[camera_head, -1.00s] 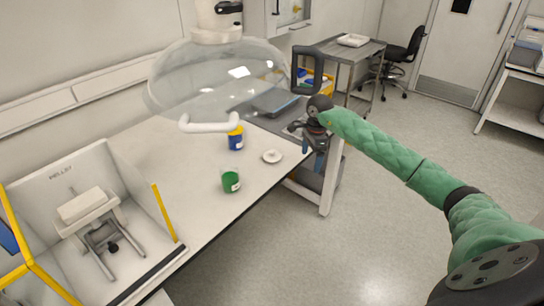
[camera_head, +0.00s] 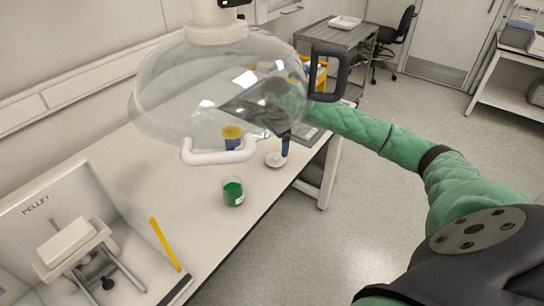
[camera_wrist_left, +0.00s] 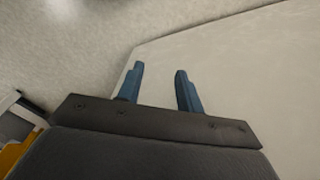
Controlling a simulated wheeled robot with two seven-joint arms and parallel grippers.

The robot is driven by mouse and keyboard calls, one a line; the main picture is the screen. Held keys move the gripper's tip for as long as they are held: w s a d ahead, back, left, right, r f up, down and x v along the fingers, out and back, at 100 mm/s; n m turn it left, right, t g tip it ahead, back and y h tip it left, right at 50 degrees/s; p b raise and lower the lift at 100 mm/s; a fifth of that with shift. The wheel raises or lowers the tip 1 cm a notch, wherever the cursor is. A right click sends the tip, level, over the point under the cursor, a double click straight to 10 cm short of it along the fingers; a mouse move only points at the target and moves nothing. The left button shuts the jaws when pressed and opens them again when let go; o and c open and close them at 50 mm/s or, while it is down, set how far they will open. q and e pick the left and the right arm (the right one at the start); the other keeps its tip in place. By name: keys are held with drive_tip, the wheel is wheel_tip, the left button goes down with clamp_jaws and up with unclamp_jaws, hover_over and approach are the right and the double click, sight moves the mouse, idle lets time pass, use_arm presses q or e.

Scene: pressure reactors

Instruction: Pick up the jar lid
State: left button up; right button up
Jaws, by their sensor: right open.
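The jar lid (camera_head: 274,161), a small white disc, lies on the white bench near its right edge in the head view. My right gripper (camera_head: 285,146) comes down from above, with a blue finger close over the lid's right side; I cannot tell whether it touches. The right jaws are open, partly hidden behind the clear dome. An open green jar (camera_head: 232,192) stands in front of the lid. My left gripper (camera_wrist_left: 160,68) shows in the left wrist view, its two blue fingers apart with nothing between them.
A large clear dome (camera_head: 165,95) with a white handle hangs over the bench (camera_head: 180,200). A blue jar with a yellow top (camera_head: 232,138) stands behind the lid. An enclosure with a balance-like device (camera_head: 70,250) is at the lower left. Bare floor lies right of the bench.

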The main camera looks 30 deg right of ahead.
sight(276, 154)
drive_tip(key=shift+s+f, duration=0.1)
drive_tip(key=shift+f, duration=0.2)
drive_tip(key=shift+f+p, duration=0.35)
drive_tip(key=shift+f, duration=0.05)
drive_tip(key=f+p, duration=0.1)
drive_tip(key=f, duration=0.1)
drive_tip(key=f+p, duration=0.1)
drive_tip(key=f, duration=0.1)
drive_tip(key=shift+w+d+p, duration=0.15)
drive_tip(key=shift+w+p, duration=0.1)
drive_tip(key=shift+p, duration=0.1)
drive_tip(key=shift+f, duration=0.6)
drive_tip(key=c, duration=1)
use_arm(q)
drive_tip(key=s+a+f, duration=0.2)
drive_tip(key=s+f, duration=0.1)
drive_tip(key=f, duration=0.7)
drive_tip(key=shift+a+f+t, duration=0.15)
drive_tip(key=shift+a+t, duration=0.1)
drive_tip(key=shift+t, duration=0.05)
use_arm(e)
drive_tip(key=shift+c, duration=0.2)
use_arm(q)
drive_tip(key=shift+s, duration=0.1)
use_arm(e)
drive_tip(key=shift+r, duration=0.1)
